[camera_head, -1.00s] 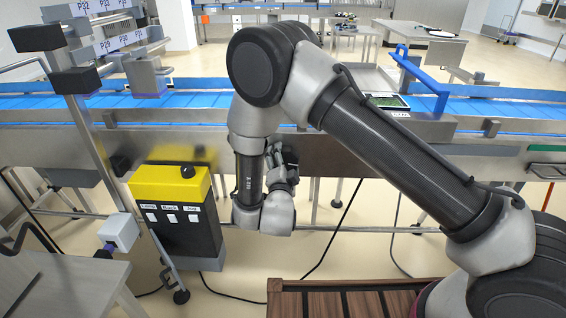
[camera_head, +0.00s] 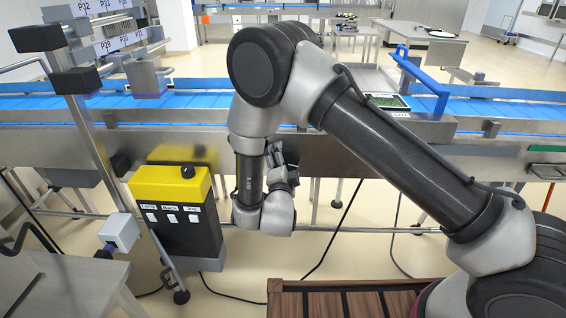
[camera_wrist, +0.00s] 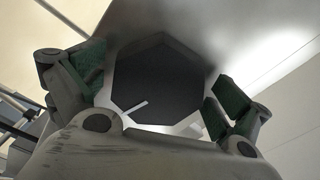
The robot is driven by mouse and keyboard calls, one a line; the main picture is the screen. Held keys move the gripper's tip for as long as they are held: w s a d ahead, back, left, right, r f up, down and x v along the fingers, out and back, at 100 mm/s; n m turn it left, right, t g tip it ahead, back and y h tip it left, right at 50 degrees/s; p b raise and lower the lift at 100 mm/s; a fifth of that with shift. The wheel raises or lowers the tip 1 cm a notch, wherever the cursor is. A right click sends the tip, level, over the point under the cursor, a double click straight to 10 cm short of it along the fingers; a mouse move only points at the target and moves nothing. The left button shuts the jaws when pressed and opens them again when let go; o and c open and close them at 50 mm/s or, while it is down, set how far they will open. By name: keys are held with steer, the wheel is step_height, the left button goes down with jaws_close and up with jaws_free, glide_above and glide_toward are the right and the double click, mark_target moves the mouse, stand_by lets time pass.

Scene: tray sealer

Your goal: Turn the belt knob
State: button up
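The knob (camera_wrist: 155,82) is a dark, many-sided disc with a short white pointer line at its lower edge, on a grey metal face in the wrist view. My gripper (camera_wrist: 157,93) is open, with one green-padded finger to each side of the knob. Gaps show between the pads and the knob, so the fingers seem apart from it. In the head view my gripper (camera_head: 283,165) is at the conveyor's front side, and the knob between its fingers cannot be made out there.
A yellow-topped control box (camera_head: 172,185) with labelled white buttons and a black knob stands left of my gripper. The conveyor with its blue belt (camera_head: 185,101) runs behind. A slatted wooden surface (camera_head: 330,302) lies in front. Black cables cross the floor.

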steer(key=s, duration=0.7)
steer(key=shift+s, duration=0.25)
steer(key=shift+a, duration=0.1)
